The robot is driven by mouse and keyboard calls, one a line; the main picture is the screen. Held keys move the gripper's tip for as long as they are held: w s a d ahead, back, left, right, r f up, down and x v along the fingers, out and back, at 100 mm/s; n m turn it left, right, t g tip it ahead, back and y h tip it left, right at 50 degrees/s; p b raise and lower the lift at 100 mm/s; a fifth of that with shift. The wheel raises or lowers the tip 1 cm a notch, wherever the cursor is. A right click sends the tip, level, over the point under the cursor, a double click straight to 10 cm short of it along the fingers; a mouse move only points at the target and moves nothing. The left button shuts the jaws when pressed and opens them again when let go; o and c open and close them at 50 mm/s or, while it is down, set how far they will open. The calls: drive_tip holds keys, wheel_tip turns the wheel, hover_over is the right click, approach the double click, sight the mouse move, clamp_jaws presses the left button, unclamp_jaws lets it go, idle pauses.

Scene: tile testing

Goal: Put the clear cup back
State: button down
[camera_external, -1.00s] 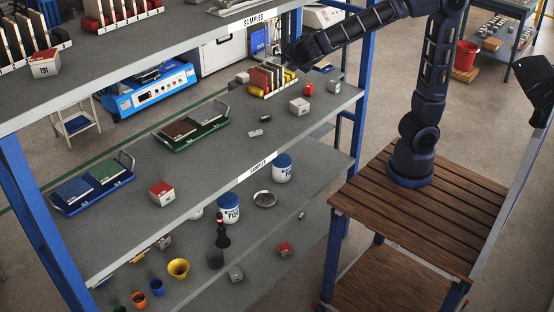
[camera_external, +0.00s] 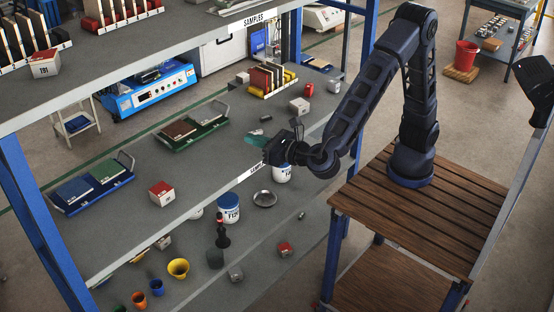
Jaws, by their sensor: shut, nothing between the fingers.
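No other clear cup can be made out for sure. A yellow cup (camera_external: 178,268), a blue cup (camera_external: 157,287) and an orange cup (camera_external: 139,299) stand on the lower shelf.
Two tubs, one of them (camera_external: 228,208) in plain view, and a round metal dish (camera_external: 265,198) stand below the gripper. A green tray (camera_external: 196,130), a blue tray (camera_external: 95,184) and a red-topped box (camera_external: 161,194) are on the middle shelf. Blue posts (camera_external: 40,205) flank the shelves.

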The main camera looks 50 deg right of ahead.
wheel_tip(320, 180, down, 62)
drive_tip(key=s, duration=0.1)
approach(209, 255)
drive_tip(key=shift+w+r, duration=0.1)
drive_tip(key=shift+w, duration=0.05)
drive_tip(key=shift+w+a, duration=0.1)
drive_tip(key=shift+w, duration=0.05)
drive_tip(key=x, duration=0.7)
drive_tip(key=shift+a, duration=0.1)
